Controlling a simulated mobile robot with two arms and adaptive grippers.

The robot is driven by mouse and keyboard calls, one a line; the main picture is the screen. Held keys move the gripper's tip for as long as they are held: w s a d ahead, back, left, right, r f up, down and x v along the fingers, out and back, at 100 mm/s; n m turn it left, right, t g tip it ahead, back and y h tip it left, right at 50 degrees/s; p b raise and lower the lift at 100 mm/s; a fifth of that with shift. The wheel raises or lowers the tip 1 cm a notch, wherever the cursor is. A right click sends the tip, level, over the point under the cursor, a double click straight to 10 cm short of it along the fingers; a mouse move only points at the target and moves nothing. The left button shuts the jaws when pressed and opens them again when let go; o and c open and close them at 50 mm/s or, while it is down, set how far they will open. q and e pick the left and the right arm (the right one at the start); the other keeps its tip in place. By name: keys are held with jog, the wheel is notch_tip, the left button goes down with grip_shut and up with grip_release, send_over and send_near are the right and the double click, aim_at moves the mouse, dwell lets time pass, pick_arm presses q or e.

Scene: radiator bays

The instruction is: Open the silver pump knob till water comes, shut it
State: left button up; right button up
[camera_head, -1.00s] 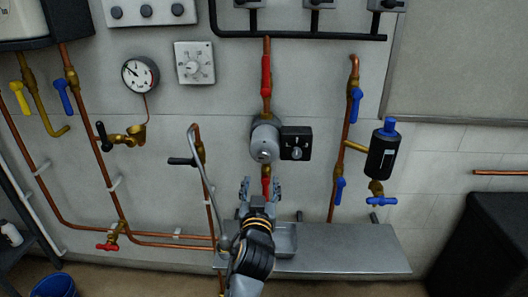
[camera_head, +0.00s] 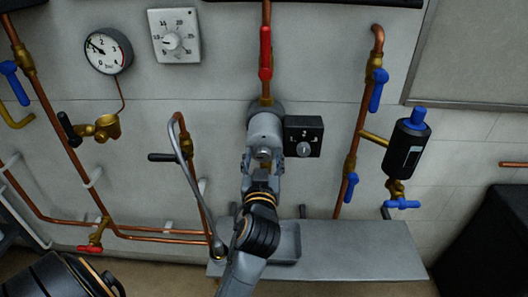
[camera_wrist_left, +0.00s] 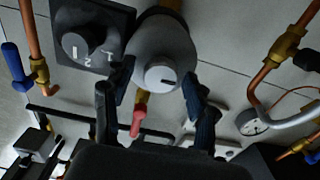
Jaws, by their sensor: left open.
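The silver pump (camera_head: 266,125) sits on the vertical copper pipe on the wall, with a round silver knob (camera_head: 263,154) on its front. In the left wrist view the knob (camera_wrist_left: 160,76) shows a dark slot mark and lies between and beyond the fingertips. My left gripper (camera_head: 262,166) is open just in front of and slightly below the knob. Its fingers (camera_wrist_left: 156,90) stand on either side with gaps, and I see no contact. No water is visible.
A black dial box (camera_head: 303,136) adjoins the pump's right side. A red-handled valve (camera_head: 265,55) is above it. A bent metal spout (camera_head: 190,165) with a black lever (camera_head: 161,157) is close left. A grey shelf (camera_head: 350,250) lies below.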

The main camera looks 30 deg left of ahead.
pick_arm(q)
jog(key=shift+s+r, duration=0.1)
jog(key=shift+s, duration=0.05)
jog(key=shift+c, duration=1)
jog(key=c, duration=0.9)
pick_arm(e)
jog(key=shift+s+d, duration=0.3)
jog(key=shift+d, duration=0.05)
